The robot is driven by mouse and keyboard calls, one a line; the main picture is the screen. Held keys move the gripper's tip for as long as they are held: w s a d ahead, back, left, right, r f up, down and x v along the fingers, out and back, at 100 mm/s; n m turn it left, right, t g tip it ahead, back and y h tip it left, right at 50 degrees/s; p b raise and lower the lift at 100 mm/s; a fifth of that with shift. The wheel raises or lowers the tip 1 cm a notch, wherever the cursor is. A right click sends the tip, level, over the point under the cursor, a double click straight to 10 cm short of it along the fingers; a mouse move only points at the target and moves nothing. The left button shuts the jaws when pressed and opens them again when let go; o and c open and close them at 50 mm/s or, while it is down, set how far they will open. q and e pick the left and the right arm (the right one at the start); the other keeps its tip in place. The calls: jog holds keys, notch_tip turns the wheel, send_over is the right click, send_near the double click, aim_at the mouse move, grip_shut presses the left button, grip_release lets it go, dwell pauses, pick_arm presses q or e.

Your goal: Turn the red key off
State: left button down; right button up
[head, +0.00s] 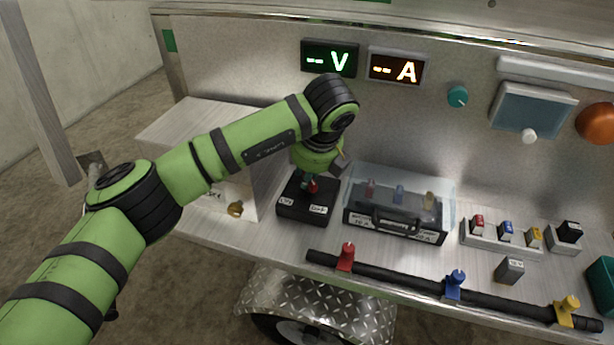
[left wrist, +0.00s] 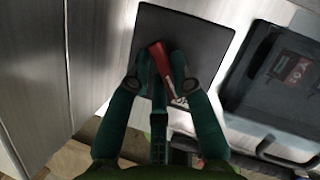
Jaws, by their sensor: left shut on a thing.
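The red key (head: 314,187) sits on top of a black box (head: 293,210) on the trailer's bench. In the left wrist view the key (left wrist: 163,68) is a slanted red handle on the box's dark square top (left wrist: 200,32). My left gripper (head: 308,181) reaches down onto the box from above. In the left wrist view its green fingers (left wrist: 159,66) stand on either side of the key, shut on it. The fingers and wrist partly hide the key and the white labels on the box. My right gripper is not in view.
A clear-covered case (head: 445,203) stands close to the right of the box. A pale cabinet (head: 190,130) is to the left. A black bar (head: 395,273) with red, blue and yellow clamps runs along the front edge. Displays (head: 330,59) read "-- V" and "-- A".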

pick_arm(q)
jog(key=shift+n, duration=0.5)
jog(key=c, duration=1.1)
grip_release()
jog(key=shift+r, duration=0.1)
jog(key=shift+s+d+r, duration=0.1)
jog(key=shift+r, duration=0.2)
jog(key=v, duration=1.1)
jog(key=shift+d, duration=0.15)
